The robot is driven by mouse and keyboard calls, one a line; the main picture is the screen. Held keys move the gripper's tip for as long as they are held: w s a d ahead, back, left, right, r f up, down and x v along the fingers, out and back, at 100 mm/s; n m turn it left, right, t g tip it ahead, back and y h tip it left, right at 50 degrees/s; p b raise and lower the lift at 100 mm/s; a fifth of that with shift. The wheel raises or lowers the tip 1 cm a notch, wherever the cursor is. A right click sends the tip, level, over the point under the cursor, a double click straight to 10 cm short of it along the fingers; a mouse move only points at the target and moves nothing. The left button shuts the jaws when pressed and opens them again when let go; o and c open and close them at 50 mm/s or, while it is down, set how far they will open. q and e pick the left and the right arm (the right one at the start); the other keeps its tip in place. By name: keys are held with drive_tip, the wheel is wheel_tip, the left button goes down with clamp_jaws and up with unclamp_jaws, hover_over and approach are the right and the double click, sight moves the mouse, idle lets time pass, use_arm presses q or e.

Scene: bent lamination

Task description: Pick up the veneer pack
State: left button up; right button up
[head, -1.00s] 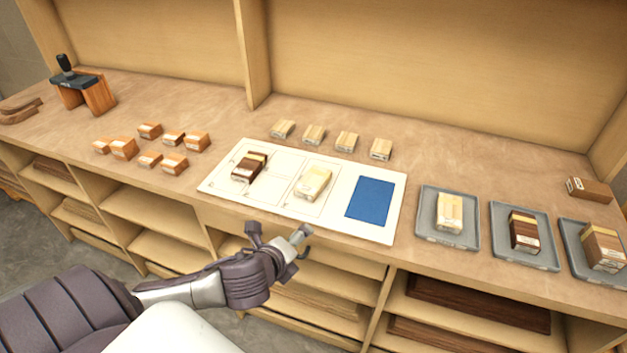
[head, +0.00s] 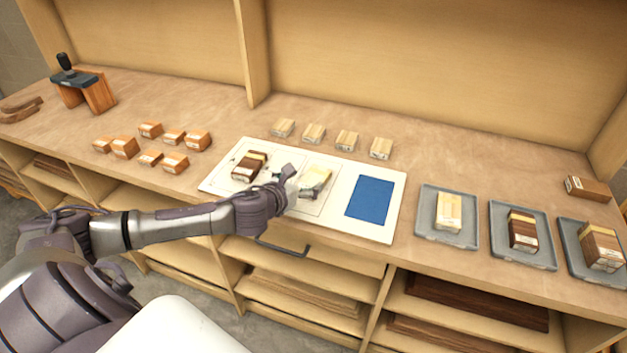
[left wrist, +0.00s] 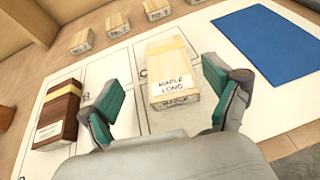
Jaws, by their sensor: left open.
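A pale veneer pack labelled "MAPLE LONG" (left wrist: 170,75) lies on the white board; it also shows in the head view (head: 316,178), partly hidden by my gripper. My left gripper (head: 297,184) is over the board at the pack's near side. In the left wrist view my left gripper (left wrist: 165,105) is open, with one finger on each side of the pack's near end. I cannot tell whether the fingers touch it. A dark brown pack with a pale band (head: 247,168) lies to the left on the same board, also in the left wrist view (left wrist: 58,118). My right gripper is out of view.
The white board (head: 334,222) has a blue rectangle (head: 371,198) at its right. Small pale blocks (head: 346,140) stand behind it, orange-brown blocks (head: 173,162) to its left. Grey trays (head: 448,236) with packs stand at the right. A clamp-like tool (head: 84,88) stands far left.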

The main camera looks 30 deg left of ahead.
sight(314, 178)
use_arm(q)
drive_tip(key=shift+d+f+p+x, duration=0.15)
drive_tip(key=shift+x, duration=0.85)
drive_tip(key=shift+d+f+p+x, duration=0.15)
drive_tip(key=shift+x, duration=0.9)
drive_tip(key=shift+d+f+p+x, duration=0.1)
drive_tip(key=shift+d+p+x, duration=0.05)
drive_tip(key=shift+x, duration=0.85)
drive_tip(key=shift+s, duration=0.15)
drive_tip(key=shift+c, duration=0.2)
drive_tip(key=c, duration=1)
drive_tip(key=shift+c, duration=1.2)
drive_tip(key=shift+r, duration=0.1)
